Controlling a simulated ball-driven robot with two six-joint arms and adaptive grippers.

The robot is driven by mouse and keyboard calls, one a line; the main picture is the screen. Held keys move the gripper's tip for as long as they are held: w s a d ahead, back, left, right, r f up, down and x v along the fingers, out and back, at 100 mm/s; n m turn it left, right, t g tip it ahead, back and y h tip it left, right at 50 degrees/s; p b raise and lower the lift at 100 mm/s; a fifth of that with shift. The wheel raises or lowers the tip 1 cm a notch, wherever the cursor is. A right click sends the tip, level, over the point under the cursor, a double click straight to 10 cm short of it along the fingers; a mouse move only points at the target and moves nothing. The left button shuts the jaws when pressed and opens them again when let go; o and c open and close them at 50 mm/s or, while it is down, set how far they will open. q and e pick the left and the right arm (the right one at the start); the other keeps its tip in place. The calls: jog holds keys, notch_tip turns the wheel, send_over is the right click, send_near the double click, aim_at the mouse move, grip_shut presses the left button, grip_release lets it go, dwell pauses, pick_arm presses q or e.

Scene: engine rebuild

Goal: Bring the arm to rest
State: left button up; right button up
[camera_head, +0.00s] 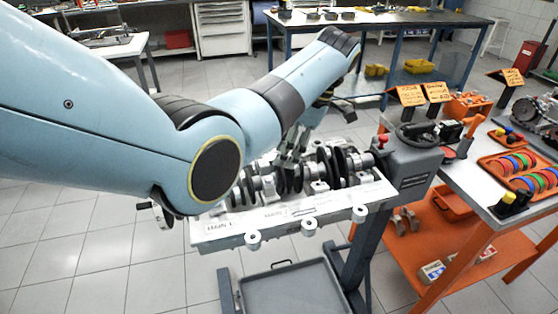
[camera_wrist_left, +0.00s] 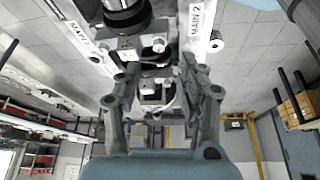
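My left arm reaches across the head view, and my left gripper (camera_head: 293,146) points down at the crankshaft (camera_head: 338,163) in the engine block (camera_head: 290,222). In the left wrist view the two fingers of the left gripper (camera_wrist_left: 160,72) stand apart. A metal cap with bolts (camera_wrist_left: 155,92) shows between them, near the dark crankshaft (camera_wrist_left: 125,18); no firm contact with the fingers can be made out. Labels reading MAIN 1 and MAIN 2 lie on the block either side. My forearm hides part of the block. My right gripper is not in view.
The block sits on a grey stand (camera_head: 405,165) above a floor tray (camera_head: 290,290). At right, an orange workbench (camera_head: 480,235) carries a tray of coloured rings (camera_head: 525,172) and signs. Another table (camera_head: 400,18) stands behind. Floor at lower left is clear.

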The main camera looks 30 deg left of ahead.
pick_arm(q)
jog(key=shift+d+r, duration=0.1)
jog(key=shift+r, duration=0.2)
